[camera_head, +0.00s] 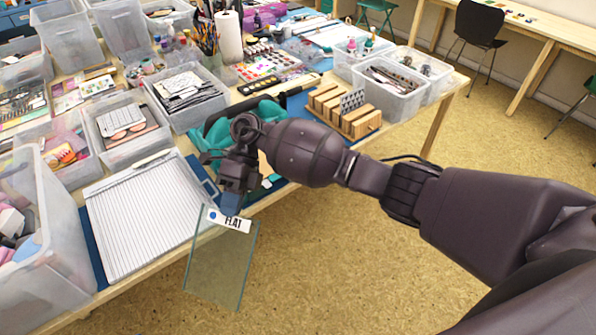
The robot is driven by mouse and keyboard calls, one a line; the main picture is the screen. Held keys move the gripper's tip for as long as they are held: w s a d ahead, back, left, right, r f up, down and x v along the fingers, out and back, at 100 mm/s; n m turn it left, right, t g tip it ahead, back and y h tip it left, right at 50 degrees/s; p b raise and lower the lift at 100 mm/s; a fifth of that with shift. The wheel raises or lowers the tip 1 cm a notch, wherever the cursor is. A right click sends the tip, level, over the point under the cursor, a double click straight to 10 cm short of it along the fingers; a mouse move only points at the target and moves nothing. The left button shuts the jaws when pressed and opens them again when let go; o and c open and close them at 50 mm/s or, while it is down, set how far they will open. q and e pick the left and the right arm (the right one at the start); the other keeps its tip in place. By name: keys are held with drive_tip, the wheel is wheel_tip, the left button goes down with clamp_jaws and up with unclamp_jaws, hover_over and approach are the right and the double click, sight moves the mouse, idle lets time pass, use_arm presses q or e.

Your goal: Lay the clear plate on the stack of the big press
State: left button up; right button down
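My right gripper (231,203) comes in from the right and points down at the table's front edge. It is shut on the top edge of the clear plate (217,268). The plate is a see-through, slightly green sheet with a white label reading FLAT near its top. It hangs nearly upright, past the table edge and over the floor. A teal device with a black handle (208,143), which looks like the big press, stands on the table behind my gripper. My arm hides much of it, and its stack cannot be made out. My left gripper is not in view.
A white ribbed board (143,215) lies on a blue mat at the table's front left. Clear bins (187,97) stand behind it, and a large bin (48,240) is at the left. A wooden block rack (343,108) stands right of the press. The floor (350,270) in front is free.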

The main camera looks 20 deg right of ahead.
drive_tip(key=w+d+m+t+y+b, duration=0.1)
drive_tip(key=w+d+m+t+y, duration=0.25)
drive_tip(key=m+t, duration=0.65)
drive_tip(key=w+d+m+t+y, duration=0.2)
drive_tip(key=w+d+m+t, duration=0.25)
drive_tip(key=m+t, duration=0.55)
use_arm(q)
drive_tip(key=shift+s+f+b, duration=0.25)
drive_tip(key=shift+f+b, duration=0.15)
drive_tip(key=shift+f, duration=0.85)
use_arm(e)
drive_tip(key=d+f+m+t+h, duration=0.3)
drive_tip(key=d+m+t+h, duration=0.1)
drive_tip(key=d, duration=0.5)
drive_tip(key=shift+d+f+m+t+h, duration=0.25)
drive_tip(key=shift+m+t+h, duration=0.15)
drive_tip(key=shift+t+h, duration=0.25)
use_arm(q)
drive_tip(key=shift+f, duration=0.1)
use_arm(e)
drive_tip(key=shift+w, duration=0.1)
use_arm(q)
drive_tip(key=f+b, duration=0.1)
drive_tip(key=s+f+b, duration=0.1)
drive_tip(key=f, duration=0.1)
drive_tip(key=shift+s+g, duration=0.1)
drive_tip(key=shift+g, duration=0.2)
use_arm(e)
drive_tip(key=shift+d+f, duration=0.1)
drive_tip(key=shift+f, duration=0.7)
